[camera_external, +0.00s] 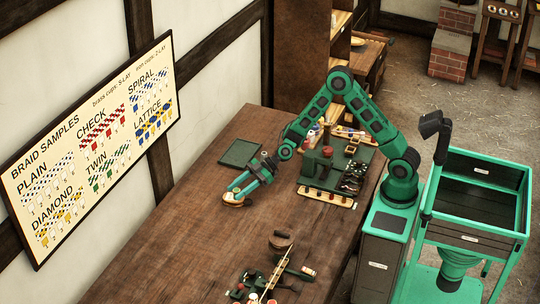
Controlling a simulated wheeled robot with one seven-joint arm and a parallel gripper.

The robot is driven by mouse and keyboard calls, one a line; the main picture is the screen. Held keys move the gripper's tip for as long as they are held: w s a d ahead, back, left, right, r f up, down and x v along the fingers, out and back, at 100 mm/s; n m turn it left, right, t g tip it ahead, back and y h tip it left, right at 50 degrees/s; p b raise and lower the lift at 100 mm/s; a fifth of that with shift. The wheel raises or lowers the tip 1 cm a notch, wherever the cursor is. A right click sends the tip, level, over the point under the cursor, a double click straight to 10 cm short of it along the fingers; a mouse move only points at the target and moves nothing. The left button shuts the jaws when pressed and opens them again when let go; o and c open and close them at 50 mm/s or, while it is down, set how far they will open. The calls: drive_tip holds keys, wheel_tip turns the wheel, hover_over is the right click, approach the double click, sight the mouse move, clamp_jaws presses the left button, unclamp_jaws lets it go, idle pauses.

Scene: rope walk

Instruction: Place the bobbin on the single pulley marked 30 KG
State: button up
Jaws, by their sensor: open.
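My gripper (235,192) is low over the left-middle part of the wooden table (200,230), with its two green fingers spread. A small tan, rounded wooden thing (234,201) lies at the fingertips, partly covered by them. I cannot tell whether it is the pulley, or whether the fingers touch it. No 30 KG marking is readable in this view. Small reel-like pieces, one of them whitish and red (308,270), lie near the table's front. I cannot tell which thing is the task's bobbin.
A dark green mat (240,153) lies empty at the back left. A green stand with small parts (330,168) stands under my arm, with a pale strip (326,197) before it. A brown round-topped thing (281,240) and green tools are in front. The left table is clear.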

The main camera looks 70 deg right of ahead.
sight(239, 189)
drive_tip(key=r, duration=0.7)
drive_tip(key=shift+s+d+r, duration=0.1)
drive_tip(key=shift+s+d, duration=0.05)
drive_tip(key=shift+d, duration=0.1)
